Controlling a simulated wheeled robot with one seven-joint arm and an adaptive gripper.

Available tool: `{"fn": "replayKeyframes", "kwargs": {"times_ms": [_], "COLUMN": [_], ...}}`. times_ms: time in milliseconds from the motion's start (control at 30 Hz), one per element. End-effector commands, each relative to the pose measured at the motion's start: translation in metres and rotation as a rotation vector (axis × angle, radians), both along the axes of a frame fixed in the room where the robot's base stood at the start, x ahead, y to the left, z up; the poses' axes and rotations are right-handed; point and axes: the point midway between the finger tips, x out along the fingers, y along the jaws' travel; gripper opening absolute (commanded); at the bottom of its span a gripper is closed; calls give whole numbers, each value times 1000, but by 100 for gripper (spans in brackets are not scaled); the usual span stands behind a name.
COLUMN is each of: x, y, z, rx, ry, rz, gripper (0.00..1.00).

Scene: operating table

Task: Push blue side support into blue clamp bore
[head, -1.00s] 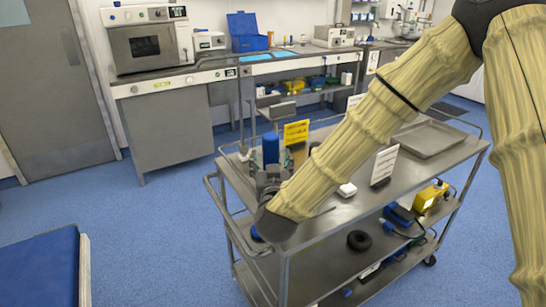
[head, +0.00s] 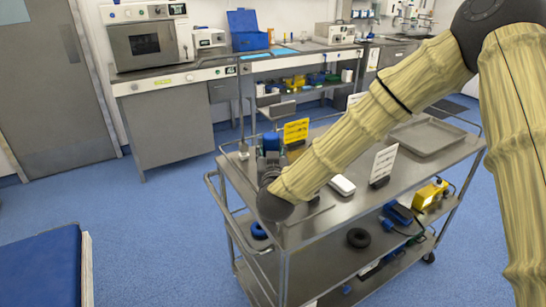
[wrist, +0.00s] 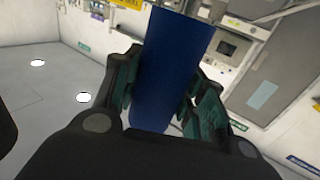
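The blue side support is a plain blue cylinder. In the wrist view the support (wrist: 172,65) stands between the two teal-padded fingers of my gripper (wrist: 160,100), which appear to touch it on both sides. In the head view the support (head: 271,142) shows small over the trolley's left end. My gripper (head: 270,164) is around it there, partly hidden by my wrist. I cannot make out the blue clamp or its bore in either view.
The steel trolley (head: 345,215) carries a yellow sign (head: 296,131), a white card (head: 384,162), a white object (head: 342,185) and a metal tray (head: 425,138). A blue-padded table (head: 40,275) is at lower left. Open blue floor lies between them.

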Motion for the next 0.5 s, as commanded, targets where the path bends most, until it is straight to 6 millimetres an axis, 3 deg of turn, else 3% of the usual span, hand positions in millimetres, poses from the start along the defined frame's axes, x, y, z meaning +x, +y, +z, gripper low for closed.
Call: {"fn": "replayKeyframes", "kwargs": {"times_ms": [33,100,500], "x": [0,0,0], "y": [0,0,0], "z": [0,0,8], "rx": [0,0,0], "ry": [0,0,-3], "rz": [0,0,0], "gripper": [25,13,13]}}
